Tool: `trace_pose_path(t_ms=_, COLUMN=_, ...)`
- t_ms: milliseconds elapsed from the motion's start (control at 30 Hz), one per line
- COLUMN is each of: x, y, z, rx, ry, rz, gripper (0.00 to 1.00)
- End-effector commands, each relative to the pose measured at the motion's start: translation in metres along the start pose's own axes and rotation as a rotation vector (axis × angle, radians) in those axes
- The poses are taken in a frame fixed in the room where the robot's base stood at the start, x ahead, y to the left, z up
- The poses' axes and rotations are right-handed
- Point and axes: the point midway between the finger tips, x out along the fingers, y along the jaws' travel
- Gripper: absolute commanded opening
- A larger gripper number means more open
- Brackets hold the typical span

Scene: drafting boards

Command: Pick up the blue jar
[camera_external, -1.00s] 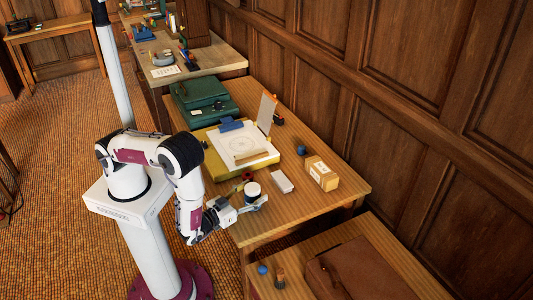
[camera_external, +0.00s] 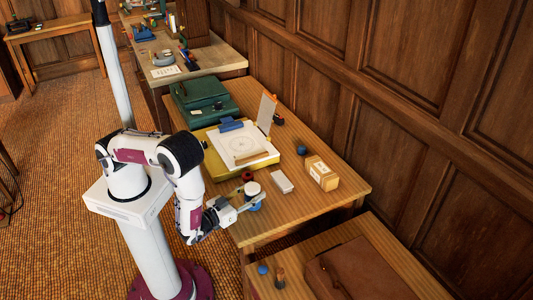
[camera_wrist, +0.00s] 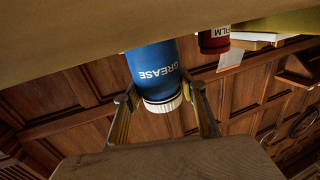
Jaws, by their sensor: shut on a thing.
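The blue jar (camera_wrist: 156,73) carries the word GREASE and has a white lid (camera_wrist: 163,104). In the wrist view it sits between the two fingers of my gripper (camera_wrist: 163,110), which are around its lid end. In the external view the jar's white lid (camera_external: 252,188) and part of its blue body (camera_external: 255,207) show at the near edge of the wooden table (camera_external: 290,212). My gripper (camera_external: 250,201) is shut on the jar there and hides part of its side. Whether its base touches the table cannot be told.
A red FILM canister (camera_wrist: 214,40) stands close beside the jar. A small white box (camera_external: 281,182) and a labelled tan box (camera_external: 322,173) lie to the right. A drafting board (camera_external: 213,160) with paper and a green case (camera_external: 204,92) are farther back.

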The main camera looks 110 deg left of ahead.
Motion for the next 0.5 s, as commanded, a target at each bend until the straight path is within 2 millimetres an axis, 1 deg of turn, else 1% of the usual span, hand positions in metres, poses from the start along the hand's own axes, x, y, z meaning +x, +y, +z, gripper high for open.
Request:
trace_pose_path(t_ms=267, x=0.000, y=0.000, z=-0.015, rx=-0.002, ry=0.002, rz=0.000, gripper=0.08)
trace_pose_path(t_ms=500, x=0.000, y=0.000, z=-0.037, rx=-0.003, ry=0.002, rz=0.000, gripper=0.08)
